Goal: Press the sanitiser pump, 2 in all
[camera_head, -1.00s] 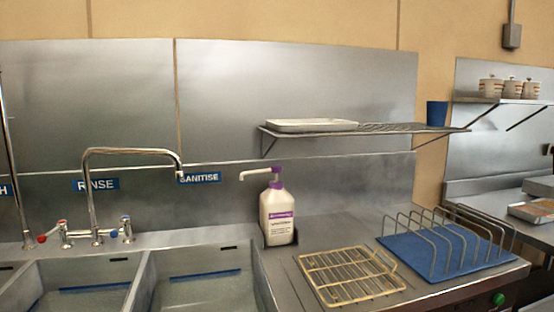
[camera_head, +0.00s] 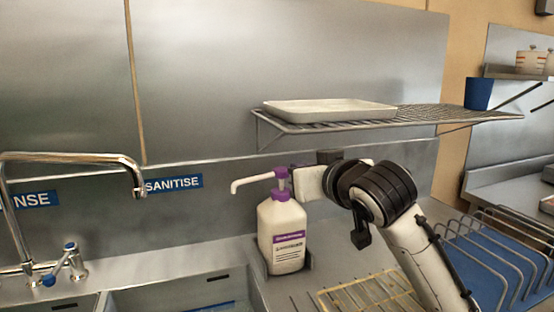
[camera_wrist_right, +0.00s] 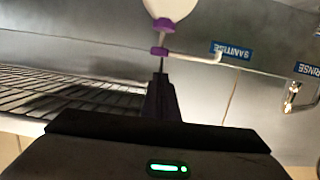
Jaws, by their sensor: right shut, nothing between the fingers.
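The sanitiser bottle (camera_head: 282,236) is white with a purple and white label and stands upright at the back of the counter, right of the sink. Its pump (camera_head: 280,175) has a purple head and collar, with a white spout pointing left. The pump head stands up above the collar. My right gripper (camera_head: 308,182) is at the pump head's right side; its fingertips are hard to make out in the head view. In the right wrist view, the shut, empty fingers (camera_wrist_right: 160,80) point at the purple pump head (camera_wrist_right: 160,52). I cannot tell whether they touch it. My left gripper is not in view.
A wire shelf (camera_head: 440,115) with a white tray (camera_head: 330,110) and a blue cup (camera_head: 479,94) hangs above the gripper. A yellow wire rack (camera_head: 370,296) and a plate rack on a blue mat (camera_head: 488,262) lie to the right. A tap (camera_head: 75,158) stands left.

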